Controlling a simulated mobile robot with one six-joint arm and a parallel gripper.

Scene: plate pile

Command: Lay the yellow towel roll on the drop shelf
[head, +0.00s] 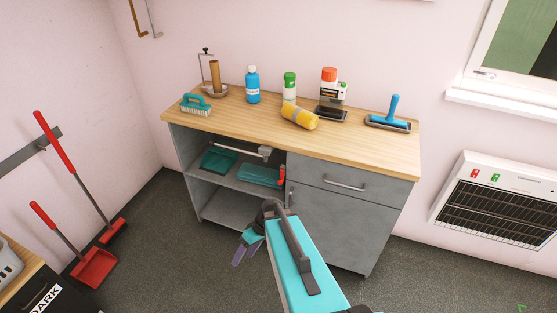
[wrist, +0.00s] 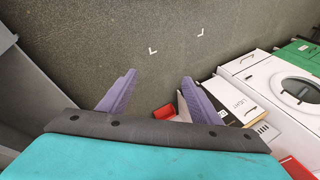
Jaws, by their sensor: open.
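The yellow towel roll (head: 299,117) lies on its side on the wooden top of the grey cabinet, in the head view. The cabinet's open left side has an upper shelf (head: 230,177) holding teal items and a lower shelf (head: 232,207) that looks bare where visible. No label shows which surface is the drop shelf. My gripper (head: 243,252) is low in front of the cabinet, well below and apart from the roll. The roll is not in the wrist view.
A green-capped bottle (head: 289,88) stands just behind the roll, and a white red-capped container (head: 329,82) is behind it to the right. A blue bottle (head: 252,86) stands to the left. A grey drawer (head: 345,180) is at the right.

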